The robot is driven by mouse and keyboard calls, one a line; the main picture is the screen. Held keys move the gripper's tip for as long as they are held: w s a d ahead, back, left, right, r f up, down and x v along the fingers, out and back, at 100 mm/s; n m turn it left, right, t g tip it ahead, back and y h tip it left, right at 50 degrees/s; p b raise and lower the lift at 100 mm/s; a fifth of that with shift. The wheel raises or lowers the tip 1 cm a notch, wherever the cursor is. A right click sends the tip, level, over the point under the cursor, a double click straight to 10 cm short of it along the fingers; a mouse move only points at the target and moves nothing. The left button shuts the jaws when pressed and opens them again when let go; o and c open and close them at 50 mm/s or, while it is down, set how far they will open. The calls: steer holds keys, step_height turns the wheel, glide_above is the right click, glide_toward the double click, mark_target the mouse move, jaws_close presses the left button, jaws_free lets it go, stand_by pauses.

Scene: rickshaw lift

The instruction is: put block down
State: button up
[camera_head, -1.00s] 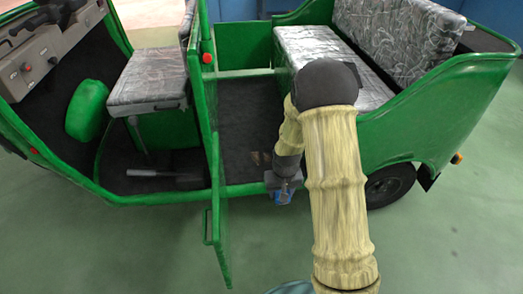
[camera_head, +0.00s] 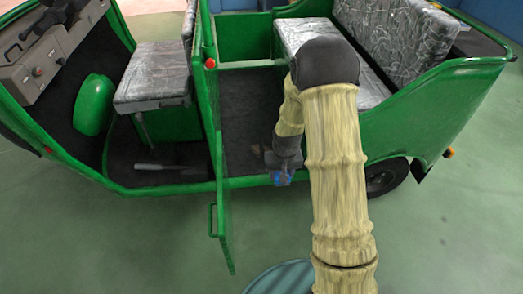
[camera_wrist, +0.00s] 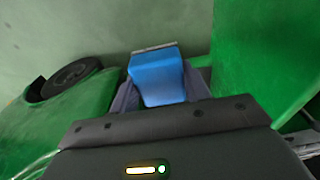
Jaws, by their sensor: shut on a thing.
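A blue block (camera_wrist: 157,78) is held between the two fingers of my gripper (camera_wrist: 160,92) in the wrist view. My gripper is shut on the block. Most of the block's far side is hidden, and I cannot tell whether it touches the rickshaw's floor edge.
The green rickshaw (camera_head: 385,135) has a dark floor (camera_head: 245,110), a front seat (camera_head: 155,75) and a rear bench (camera_head: 305,35). Its green door (camera_head: 222,215) stands open left of my gripper. A rear wheel (camera_head: 385,178) is at right. Green ground (camera_head: 440,240) is clear in front.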

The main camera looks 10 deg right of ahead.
steer(key=shift+p, duration=0.85)
steer(key=shift+f+p, duration=0.1)
steer(key=shift+p, duration=0.65)
steer(key=p, duration=0.2)
steer(key=f+p, duration=0.1)
steer(key=p, duration=0.1)
steer(key=shift+s+f, duration=0.1)
steer(key=shift+s, duration=0.15)
steer(key=s+f+p, duration=0.5)
steer(key=p, duration=0.5)
steer(key=shift+s+f+p, duration=0.15)
steer(key=shift+s+p, duration=0.15)
steer(key=shift+p, duration=0.1)
steer(key=shift+a, duration=0.1)
